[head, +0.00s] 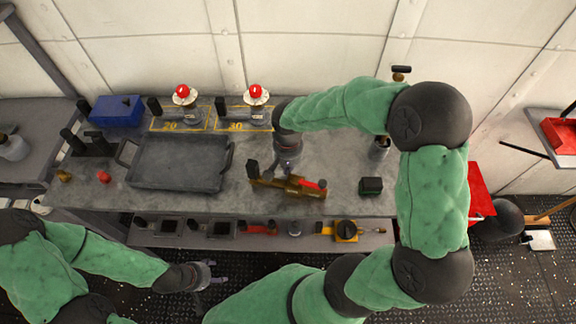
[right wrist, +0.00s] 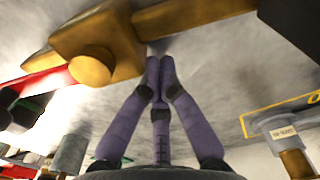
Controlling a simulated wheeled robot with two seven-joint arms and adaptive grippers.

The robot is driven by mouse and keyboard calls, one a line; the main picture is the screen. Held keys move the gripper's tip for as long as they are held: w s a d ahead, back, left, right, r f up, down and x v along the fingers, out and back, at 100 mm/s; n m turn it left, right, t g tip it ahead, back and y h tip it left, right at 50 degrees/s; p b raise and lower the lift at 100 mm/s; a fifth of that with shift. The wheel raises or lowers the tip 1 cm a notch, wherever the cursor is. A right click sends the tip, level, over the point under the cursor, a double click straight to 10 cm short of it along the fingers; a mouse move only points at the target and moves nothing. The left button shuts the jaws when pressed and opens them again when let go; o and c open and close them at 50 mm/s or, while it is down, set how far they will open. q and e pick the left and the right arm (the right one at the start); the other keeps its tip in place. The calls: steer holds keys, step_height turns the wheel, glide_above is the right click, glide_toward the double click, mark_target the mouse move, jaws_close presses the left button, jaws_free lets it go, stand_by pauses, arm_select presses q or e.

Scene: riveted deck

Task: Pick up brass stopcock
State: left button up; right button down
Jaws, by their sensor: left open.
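The brass stopcock (head: 300,189) with a red lever lies on the grey workbench, right of the dark tray. In the right wrist view the stopcock (right wrist: 95,40) fills the upper left, its stem running past just beyond my fingertips. My right gripper (head: 289,165) points down directly behind the stopcock. In the wrist view its purple fingers (right wrist: 160,62) come together at the tips, with nothing visible between them; whether they touch the brass is unclear. My left gripper (head: 205,276) is open and empty, low in front of the bench.
A dark tray (head: 180,187) stands left of the stopcock. Two red-topped valves (head: 257,104) stand on yellow-marked places behind. A dark green block (head: 371,187) is to the right. A lower shelf (head: 190,239) holds several small items. Bare bench (head: 240,206) lies in front of the stopcock.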

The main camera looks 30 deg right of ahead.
mark_target(287, 186)
steer(key=s+a, duration=0.2)
steer(key=s, duration=0.1)
steer(key=s+a, duration=0.1)
steer(key=s, duration=0.1)
steer(key=shift+s+a, duration=0.15)
steer(key=shift+s, duration=0.05)
